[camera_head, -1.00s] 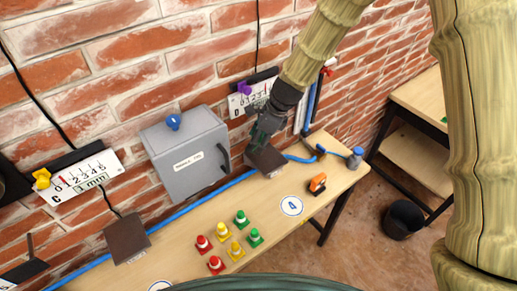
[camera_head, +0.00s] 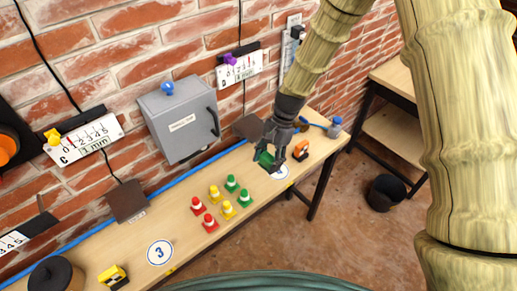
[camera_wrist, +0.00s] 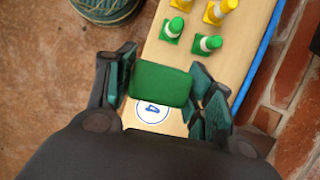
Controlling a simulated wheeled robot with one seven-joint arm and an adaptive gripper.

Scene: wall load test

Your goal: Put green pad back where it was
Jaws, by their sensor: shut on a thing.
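The green pad (camera_wrist: 160,84) is a flat green block held between the fingers of my gripper (camera_wrist: 163,92), in the wrist view. My gripper is shut on it. In the head view my gripper (camera_head: 274,158) hangs over the table near its right end, and the green pad (camera_head: 265,158) shows as a small green patch at the fingers. A round white marker with a blue 4 (camera_wrist: 153,110) lies on the table below the pad, partly hidden by it; in the head view it is the white disc (camera_head: 281,172).
Several red, yellow and green cones (camera_head: 220,200) stand left of my gripper. A dark plate (camera_head: 248,127) sits at the wall behind it, and an orange object (camera_head: 301,149) lies to its right. A grey cabinet (camera_head: 180,120) hangs on the brick wall. A round marker 3 (camera_head: 160,253) lies nearer.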

